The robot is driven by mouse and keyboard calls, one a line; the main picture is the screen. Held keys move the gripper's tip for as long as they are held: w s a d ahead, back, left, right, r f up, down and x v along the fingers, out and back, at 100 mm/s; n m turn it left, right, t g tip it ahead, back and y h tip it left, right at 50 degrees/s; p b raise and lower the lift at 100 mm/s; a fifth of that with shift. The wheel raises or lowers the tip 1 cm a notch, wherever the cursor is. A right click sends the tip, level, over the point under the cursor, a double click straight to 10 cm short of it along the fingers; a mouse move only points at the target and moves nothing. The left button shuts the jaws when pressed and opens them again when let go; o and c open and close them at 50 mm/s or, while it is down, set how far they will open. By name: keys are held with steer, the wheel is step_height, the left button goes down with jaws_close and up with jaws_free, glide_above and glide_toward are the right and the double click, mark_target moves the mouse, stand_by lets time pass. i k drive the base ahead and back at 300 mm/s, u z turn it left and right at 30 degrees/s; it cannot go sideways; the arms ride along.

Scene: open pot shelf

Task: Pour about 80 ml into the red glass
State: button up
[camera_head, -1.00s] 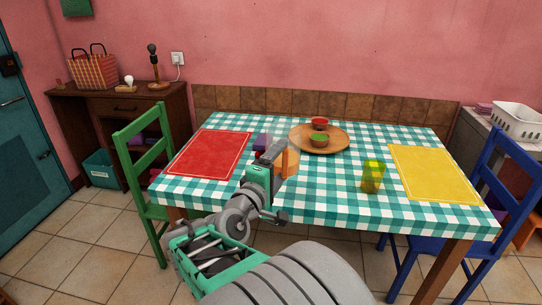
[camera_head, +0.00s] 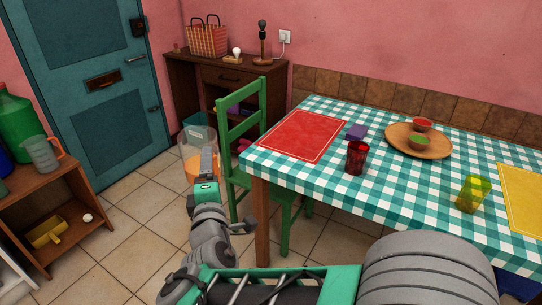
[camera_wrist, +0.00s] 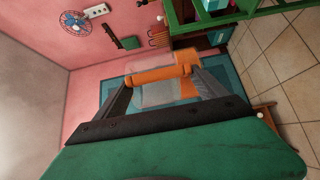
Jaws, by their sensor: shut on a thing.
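The red glass (camera_head: 357,157) stands upright near the front left of the checked table, beside the red placemat. My gripper (camera_head: 208,165) is shut on a clear jug (camera_head: 190,148) with an orange part. It holds the jug off the table's left side, in front of the green chair, well apart from the red glass. In the wrist view the clear jug (camera_wrist: 150,92) is between the fingers, with its orange part (camera_wrist: 160,73) across it. I cannot tell how much is in the jug. The inside of the red glass is unclear.
A yellow-green glass (camera_head: 473,193) stands to the right on the table (camera_head: 330,190). A wooden plate (camera_head: 395,135) holds two small bowls. The green chair (camera_head: 240,135) is between my gripper and the table. A low shelf (camera_head: 75,190) at left bears another jug (camera_head: 42,155).

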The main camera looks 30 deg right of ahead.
mark_target(356, 159)
steer(key=u, duration=0.55)
steer(key=i, duration=0.6)
steer(key=z, duration=0.1)
